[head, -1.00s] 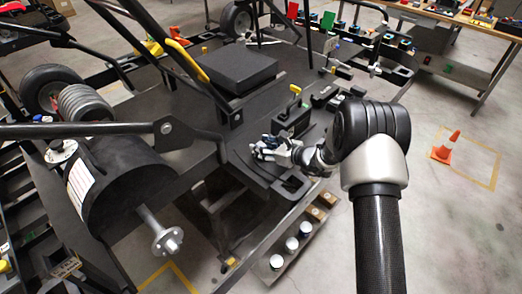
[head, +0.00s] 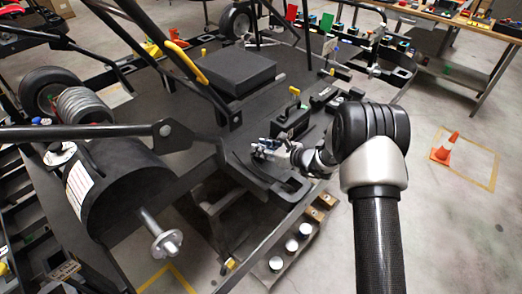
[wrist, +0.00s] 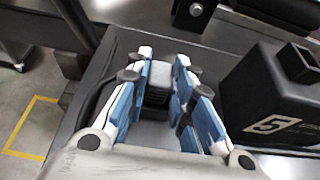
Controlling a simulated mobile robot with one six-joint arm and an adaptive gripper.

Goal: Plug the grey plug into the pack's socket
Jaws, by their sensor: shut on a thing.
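My gripper (wrist: 163,88) has blue and white fingers and is shut on the grey plug (wrist: 160,74). The plug shows between the fingers as a pale block with a darker ridged part; its far end is hidden. In the head view my gripper (head: 264,150) is low over the kart's black deck, just in front of a black pack (head: 291,120). In the wrist view the pack (wrist: 249,108), marked "5", stands to the right of the fingers, apart from the plug. A raised square block (wrist: 299,62) on its top may be the socket; I cannot tell.
A black box (head: 240,73) stands on the deck behind. A large black cylinder (head: 120,185) lies left.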

